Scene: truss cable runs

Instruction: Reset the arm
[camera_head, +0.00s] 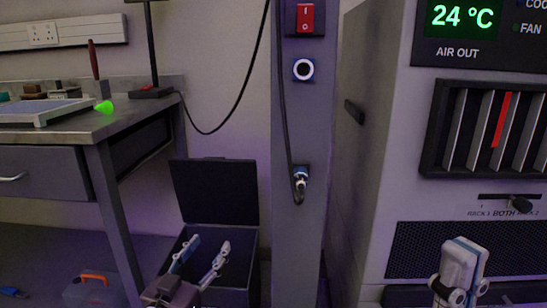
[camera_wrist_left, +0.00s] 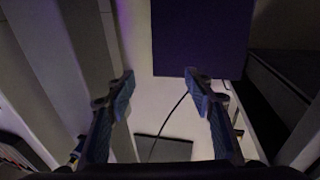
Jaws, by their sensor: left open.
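My left gripper (camera_head: 202,262) is low in the head view, in front of the open dark box. Its two light fingers are spread apart with nothing between them. In the left wrist view the gripper (camera_wrist_left: 160,82) also shows open and empty, with blue-grey finger pads. A white and dark part of my right arm (camera_head: 461,270) shows at the lower right of the head view, in front of the cabinet. Its fingertips cannot be made out.
A grey post (camera_head: 298,130) carries a red switch (camera_head: 305,18) and a plugged cable (camera_head: 299,184). The rack cabinet (camera_head: 365,180) stands to the right. A workbench (camera_head: 110,122) is at left, with an orange-handled toolbox (camera_head: 95,292) below. The box's lid (camera_head: 213,190) stands open.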

